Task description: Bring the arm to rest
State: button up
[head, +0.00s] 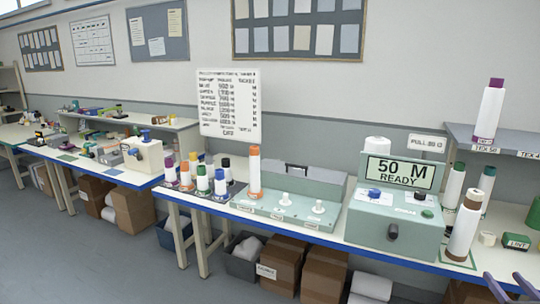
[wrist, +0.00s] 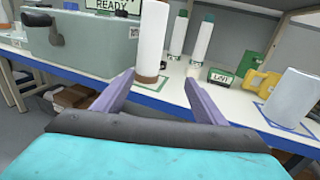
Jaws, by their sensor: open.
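My gripper (wrist: 162,98) is open, with its two purple-grey fingers spread apart in the wrist view. Nothing is held between them. Beyond the fingers a white roll with a brown base (wrist: 152,45) stands upright on the table. The fingertips appear near its lower part, but I cannot tell the exact gap. The same kind of roll (head: 463,232) stands right of the green machine in the head view. Purple finger parts (head: 510,288) show at the lower right corner of the head view.
The pale green machine (head: 393,223) reads "50 M READY". A tray with white pegs (head: 288,208) holds an orange-ended roll (head: 254,173). Several coloured spools (head: 203,180) stand to its left. Boxes (head: 323,272) sit under the table. A yellow object (wrist: 262,82) and a pale cylinder (wrist: 292,97) stand right.

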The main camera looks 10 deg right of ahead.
jog(key=w+a+f+n+g+y, duration=0.3)
jog(key=w+a+f+n+y, duration=0.4)
jog(key=a+f, duration=0.55)
jog(key=w+a+f+n+g+y, duration=0.2)
jog(key=w+a+f+n, duration=0.3)
jog(key=w+a+f, duration=0.75)
jog(key=s+a+f+n+g+y, duration=0.1)
jog(key=s+a+f+n+g, duration=0.15)
jog(key=a, duration=0.55)
jog(key=s+a+f+n+g+y, duration=0.1)
jog(key=s+a+f+n+g, duration=0.15)
jog(key=a, duration=0.55)
jog(key=s+a+f+n+g, duration=0.3)
jog(key=s+a+f+n, duration=0.25)
jog(key=a, duration=0.35)
jog(key=s+a+f+n+g, duration=0.45)
jog(key=a+f+n, duration=0.2)
jog(key=a, duration=0.25)
jog(key=s+a+f+n+g+h, duration=0.2)
jog(key=s+n, duration=0.3)
jog(key=s, duration=0.3)
jog(key=s+a+f+n+g+h, duration=0.3)
jog(key=s+f+n, duration=0.1)
jog(key=s, duration=0.5)
jog(key=shift+f+n, duration=0.3)
jog(key=shift+n, duration=0.6)
